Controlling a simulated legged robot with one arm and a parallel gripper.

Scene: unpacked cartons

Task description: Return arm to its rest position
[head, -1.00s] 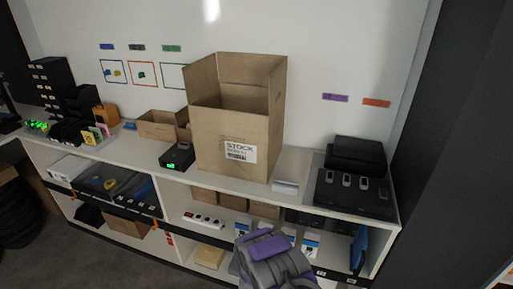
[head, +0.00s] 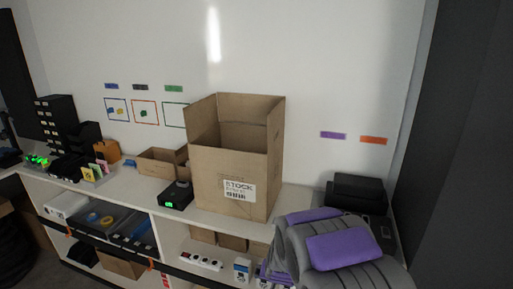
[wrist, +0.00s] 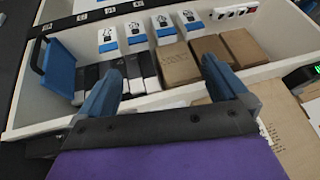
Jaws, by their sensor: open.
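My gripper (wrist: 160,80) shows in the wrist view with its two blue-grey fingers spread apart and nothing between them. It is above the front of the shelf unit, with the lower shelf's goods behind the fingers. In the head view my grey and purple arm is at the bottom right, in front of the shelf unit; the finger tips cannot be made out there. An open cardboard carton marked STOCK (head: 235,165) stands upright on the shelf top. Cardboard also shows at the lower right of the wrist view (wrist: 290,135).
A black device with a green display (head: 176,194) stands left of the carton. Black cases (head: 357,192) sit at the right end, partly hidden by my arm. Brown boxes (wrist: 178,64), a power strip (wrist: 235,12) and a blue bin (wrist: 57,68) are on the lower shelf.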

